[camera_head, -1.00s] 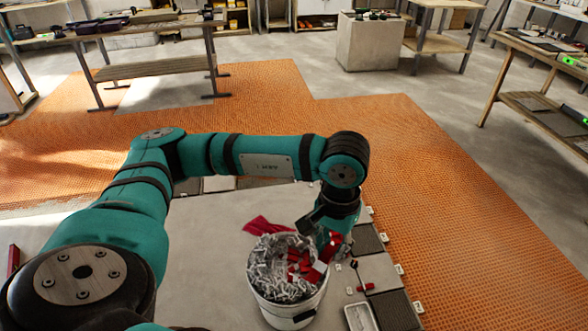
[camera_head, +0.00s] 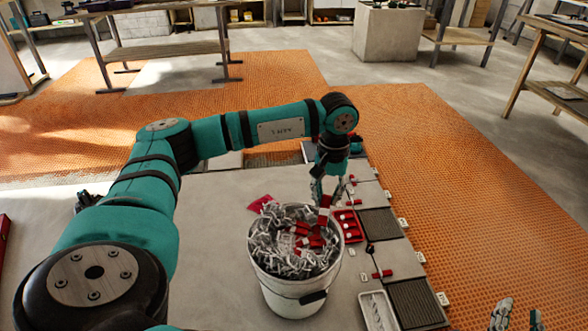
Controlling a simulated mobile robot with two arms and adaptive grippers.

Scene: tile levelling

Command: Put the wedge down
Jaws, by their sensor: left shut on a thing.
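My left gripper (camera_head: 327,198) points down at the rear right rim of the white bucket (camera_head: 290,298). It is shut on a red wedge (camera_head: 325,208), which hangs over the rim area; whether it touches anything is hard to tell. The bucket is full of grey-white clips, with several red wedges (camera_head: 308,240) on top.
Dark tiles (camera_head: 380,223) with white clips at their edges line the slab's right side. A red wedge (camera_head: 382,274) lies by a tile joint. A pale tray (camera_head: 378,312) lies at the front. Orange matting (camera_head: 460,180) is clear on the right.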

